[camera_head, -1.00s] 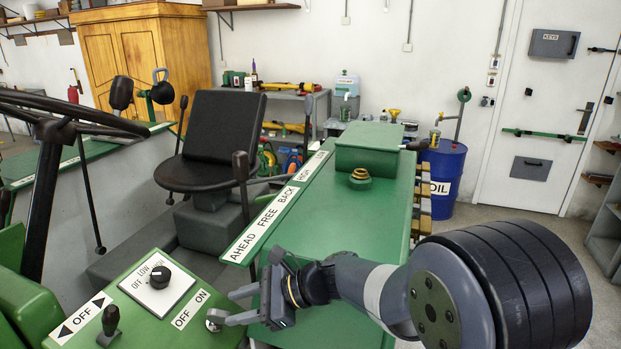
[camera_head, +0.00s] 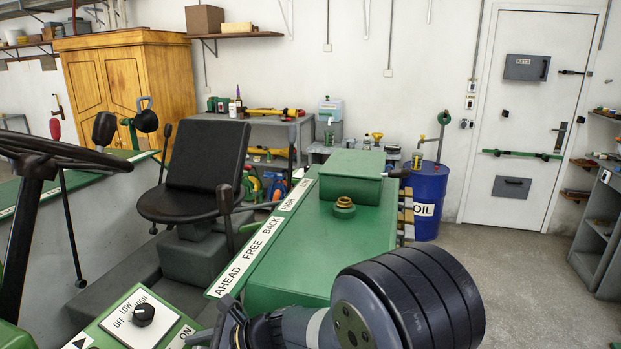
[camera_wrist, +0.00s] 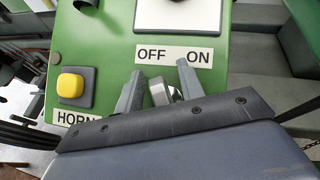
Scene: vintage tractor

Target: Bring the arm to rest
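My gripper (camera_wrist: 159,76) is low over the green control panel (camera_wrist: 112,40) in the wrist view. Its two grey fingers stand apart, so it is open. A metal switch knob (camera_wrist: 166,92) shows between the fingers, below the OFF and ON label (camera_wrist: 174,54); I cannot tell whether a finger touches it. In the head view my arm (camera_head: 300,325) reaches in from the lower right, bent low beside the green hood. The fingertips are mostly cut off by the bottom edge there.
A yellow button (camera_wrist: 72,86) marked HORN is left of the fingers. The dial (camera_head: 143,315), a lever (camera_head: 225,205), the black seat (camera_head: 205,160) and the steering wheel (camera_head: 70,150) are near the arm. The hood (camera_head: 330,225) has a brass cap (camera_head: 344,207). Open floor (camera_head: 530,280) lies right.

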